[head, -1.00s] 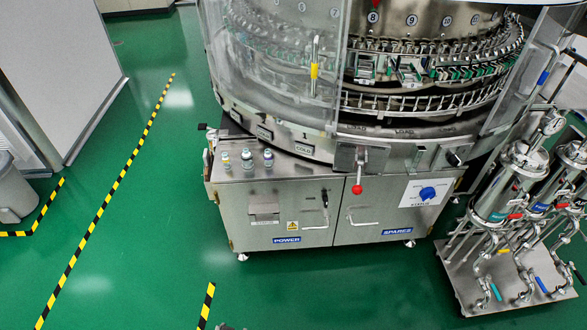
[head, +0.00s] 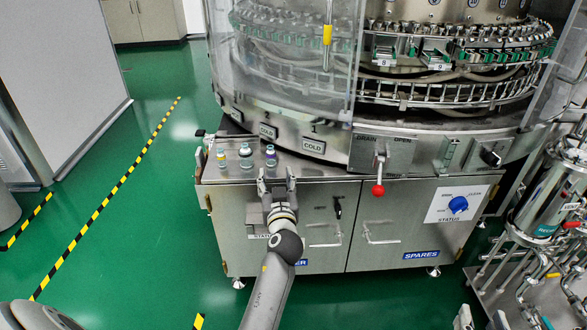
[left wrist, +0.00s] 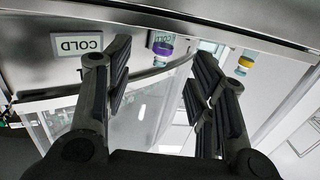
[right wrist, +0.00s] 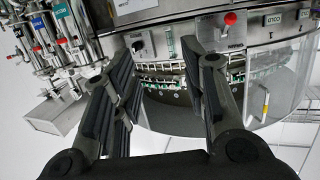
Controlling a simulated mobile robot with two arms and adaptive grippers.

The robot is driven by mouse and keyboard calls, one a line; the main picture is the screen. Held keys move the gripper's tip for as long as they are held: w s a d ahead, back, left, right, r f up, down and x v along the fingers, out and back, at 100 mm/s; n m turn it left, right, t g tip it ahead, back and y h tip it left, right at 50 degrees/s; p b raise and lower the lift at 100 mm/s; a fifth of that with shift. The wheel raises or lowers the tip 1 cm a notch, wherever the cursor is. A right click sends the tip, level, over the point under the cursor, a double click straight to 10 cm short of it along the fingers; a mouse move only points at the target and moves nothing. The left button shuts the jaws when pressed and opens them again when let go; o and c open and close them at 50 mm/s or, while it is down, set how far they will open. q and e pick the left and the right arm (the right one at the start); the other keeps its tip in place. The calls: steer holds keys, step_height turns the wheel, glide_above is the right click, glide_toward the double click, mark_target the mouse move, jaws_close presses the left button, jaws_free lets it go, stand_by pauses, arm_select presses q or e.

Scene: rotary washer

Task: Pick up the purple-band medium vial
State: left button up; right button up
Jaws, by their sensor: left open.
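The purple-band vial (head: 270,155) stands upright at the right end of a row of three vials on the ledge of the steel cabinet. In the left wrist view, the purple-band vial (left wrist: 162,44) shows upside down between the finger ends. My left gripper (head: 277,182) is open and empty, just in front of the purple-band vial and apart from it. My right gripper (head: 482,318) shows only at the bottom edge of the head view. It is open and empty in the right wrist view (right wrist: 158,65).
A middle vial (head: 246,156) and a yellow-band vial (head: 221,159) stand to the left. The rotary washer (head: 300,105) rises behind the ledge. A red-knobbed lever (head: 378,188) sticks out to the right. A pipe skid (head: 540,265) stands at far right.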

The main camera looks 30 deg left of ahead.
mark_target(271, 157)
arm_select(q)
steer(key=shift+w+a+r, duration=0.1)
steer(key=shift+r, duration=0.25)
steer(key=x, duration=0.5)
steer(key=shift+a+r, duration=0.1)
steer(key=shift+a, duration=0.05)
steer(key=shift+w+a+r, duration=0.1)
steer(key=shift+w+a, duration=0.3)
steer(key=shift+w, duration=0.05)
steer(key=x, duration=0.3)
steer(key=shift+w+a+b, duration=0.1)
steer(key=shift+a+b, duration=0.15)
steer(key=shift+b, duration=0.05)
steer(key=shift+w+a+r, duration=0.1)
steer(key=shift+w+a, duration=0.15)
steer(key=shift+w, duration=0.1)
arm_select(e)
steer(key=r+t, duration=0.1)
steer(key=r, duration=0.1)
steer(key=r+t, duration=0.1)
steer(key=r, duration=0.1)
steer(key=shift+w+a+r, duration=0.1)
steer(key=shift+w+a, duration=0.05)
steer(key=shift+a, duration=0.05)
arm_select(q)
steer(key=c, duration=0.9)
